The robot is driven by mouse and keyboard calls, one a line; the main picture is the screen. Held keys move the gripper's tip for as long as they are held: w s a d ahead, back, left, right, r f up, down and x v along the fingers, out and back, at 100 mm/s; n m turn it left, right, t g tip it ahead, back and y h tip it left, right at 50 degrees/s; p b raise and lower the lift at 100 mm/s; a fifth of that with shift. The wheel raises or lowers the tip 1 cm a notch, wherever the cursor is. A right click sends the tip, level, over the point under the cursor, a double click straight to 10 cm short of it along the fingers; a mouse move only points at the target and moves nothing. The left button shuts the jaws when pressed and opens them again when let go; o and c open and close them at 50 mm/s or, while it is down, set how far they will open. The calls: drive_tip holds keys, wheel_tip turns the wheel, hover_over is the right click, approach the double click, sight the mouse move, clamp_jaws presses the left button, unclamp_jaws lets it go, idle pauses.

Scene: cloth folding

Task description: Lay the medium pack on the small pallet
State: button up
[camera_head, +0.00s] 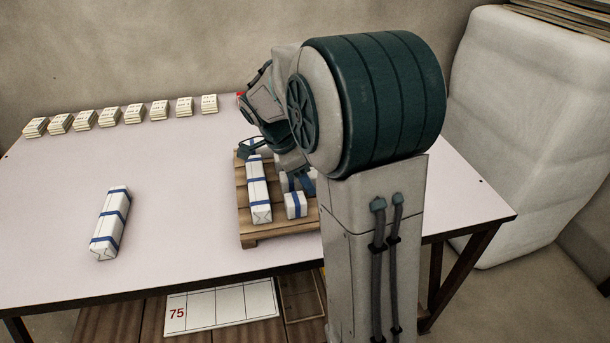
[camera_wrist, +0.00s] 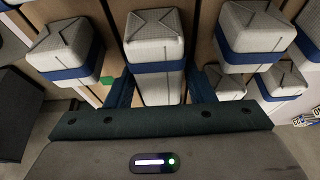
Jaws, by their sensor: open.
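The small pallet (camera_head: 262,240) is wooden and stands on the table, partly hidden by my arm. A long white pack with blue bands (camera_head: 259,188) and a small blue-banded pack (camera_head: 295,204) lie on it. Another long white pack with two blue bands (camera_head: 110,222) lies on the table to the left; I cannot tell which is the medium one. My gripper (camera_head: 302,182) is low over the pallet. In the wrist view my gripper (camera_wrist: 162,85) is open, its dark blue fingers on either side of a blue-banded pack (camera_wrist: 155,40). Contact is unclear.
Several small paper stacks (camera_head: 135,113) line the table's back edge. The table (camera_head: 180,180) is clear between the left pack and the pallet. In the wrist view, other packs (camera_wrist: 65,45) stand close on both sides of my fingers. A numbered board (camera_head: 222,305) is below the table.

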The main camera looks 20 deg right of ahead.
drive_tip(key=s+p+v, duration=0.1)
drive_tip(key=p+v, duration=0.2)
drive_tip(key=v, duration=0.9)
drive_tip(key=s+f+n, duration=0.1)
drive_tip(key=s+n, duration=0.1)
drive_tip(key=n, duration=0.1)
drive_tip(key=s+a+f+n+y, duration=0.1)
drive_tip(key=s+n, duration=0.2)
drive_tip(key=s+f+n+t+y, duration=0.1)
drive_tip(key=s+n, duration=0.1)
drive_tip(key=n, duration=0.1)
drive_tip(key=shift+s+a, duration=0.35)
drive_tip(key=shift+a, duration=0.05)
drive_tip(key=s+a+f+n+y, duration=0.1)
drive_tip(key=s+f+n, duration=0.1)
drive_tip(key=s+n, duration=0.2)
drive_tip(key=s+a+f+n+t+y, duration=0.1)
drive_tip(key=s+f+n, duration=0.2)
drive_tip(key=s+n, duration=0.2)
drive_tip(key=shift+s+a+f+n+y, duration=0.3)
drive_tip(key=shift+a+n, duration=0.05)
drive_tip(key=shift+n, duration=0.75)
